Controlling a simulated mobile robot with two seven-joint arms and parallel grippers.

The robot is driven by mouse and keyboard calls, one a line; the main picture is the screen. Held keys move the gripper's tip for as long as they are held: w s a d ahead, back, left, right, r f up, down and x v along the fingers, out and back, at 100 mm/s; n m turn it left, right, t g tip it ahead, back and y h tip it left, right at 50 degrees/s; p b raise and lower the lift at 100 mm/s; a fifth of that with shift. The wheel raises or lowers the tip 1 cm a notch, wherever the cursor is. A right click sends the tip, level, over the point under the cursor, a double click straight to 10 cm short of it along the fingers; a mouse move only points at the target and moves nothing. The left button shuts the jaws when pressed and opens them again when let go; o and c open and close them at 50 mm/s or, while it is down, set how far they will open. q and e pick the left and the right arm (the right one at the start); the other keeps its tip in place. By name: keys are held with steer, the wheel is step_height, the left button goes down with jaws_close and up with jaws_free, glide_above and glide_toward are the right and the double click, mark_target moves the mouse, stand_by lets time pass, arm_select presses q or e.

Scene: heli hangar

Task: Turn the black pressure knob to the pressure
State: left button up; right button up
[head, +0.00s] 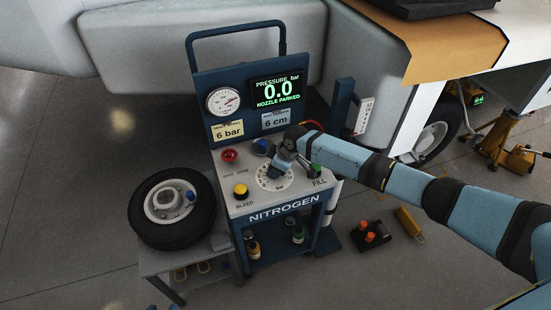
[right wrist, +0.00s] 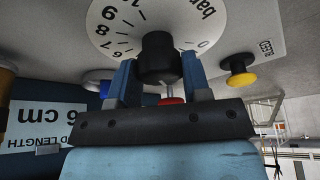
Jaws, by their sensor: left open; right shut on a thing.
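The black pressure knob (right wrist: 158,55) sits at the centre of a white numbered dial (right wrist: 110,22) marked in bar. The dial (head: 268,183) is also in the head view, on the sloping top of the nitrogen cart (head: 240,199). My right gripper (right wrist: 158,75) has one finger on each side of the knob and is shut on it. In the head view my right gripper (head: 276,170) covers most of the knob. The display (head: 277,92) reads 0.0 bar, "NOZZLE PARKED". A yellow card (head: 229,130) reads 6 bar.
A red knob (head: 229,156), a blue knob (head: 261,147), a yellow bleed button (head: 240,191) and a green fill button (head: 315,170) surround the dial. A wheel (head: 172,208) lies on a side stand at left. Open floor lies in front.

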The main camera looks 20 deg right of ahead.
steer(key=shift+s+r+m+h+p, duration=0.1)
steer(key=shift+r+m+h+p, duration=0.2)
steer(key=shift+m+p, duration=0.75)
steer(key=shift+a+m+t+p, duration=0.1)
steer(key=shift+m+t+p, duration=0.2)
steer(key=shift+m+p, duration=0.25)
steer(key=m+h+p, duration=0.1)
steer(key=m+p, duration=0.2)
steer(key=m+t+h+p, duration=0.1)
steer(key=m+p, duration=0.2)
steer(key=shift+a+f+h, duration=0.1)
steer(key=shift+f+h, duration=0.05)
steer(key=shift+h, duration=0.15)
steer(key=m+h+p, duration=0.1)
steer(key=m, duration=0.1)
steer(key=shift+f+m, duration=0.1)
steer(key=shift+m, duration=0.3)
steer(key=shift+f+m+h, duration=0.1)
steer(key=shift+m+h, duration=0.4)
steer(key=shift+m, duration=0.7)
steer(key=shift+m+g+h, duration=0.3)
steer(key=shift+m, duration=0.7)
steer(key=o, duration=0.9)
